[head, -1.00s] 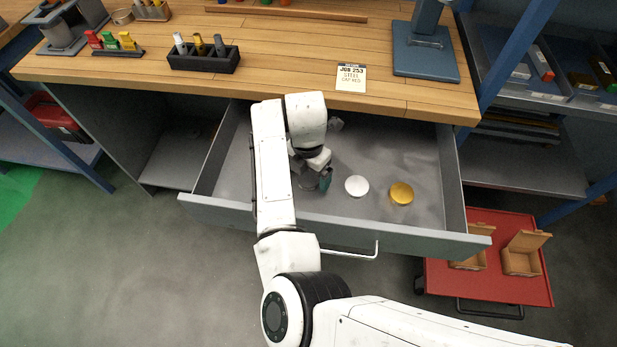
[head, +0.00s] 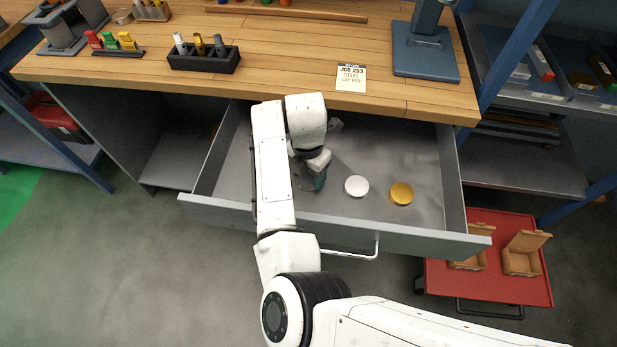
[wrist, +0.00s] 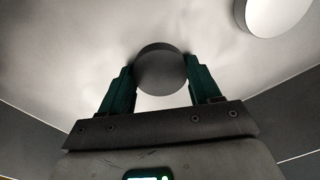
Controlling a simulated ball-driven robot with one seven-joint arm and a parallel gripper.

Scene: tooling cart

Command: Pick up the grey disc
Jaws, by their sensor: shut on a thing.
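The grey disc (wrist: 160,68) is dark and round and sits between the two green fingers of my gripper (wrist: 160,85) in the wrist view. The fingers touch it on both sides, so my gripper is shut on it. In the head view my gripper (head: 316,182) is down inside the open drawer, and my arm hides most of the disc there. The disc appears at or close to the drawer floor; I cannot tell whether it touches it.
A white disc (head: 356,186) and a gold disc (head: 401,193) lie in the drawer (head: 425,150) to the right of my gripper. The white disc (wrist: 277,12) also shows in the wrist view. The drawer's front wall (head: 420,238) stands near my arm. The wooden worktop (head: 290,85) is behind.

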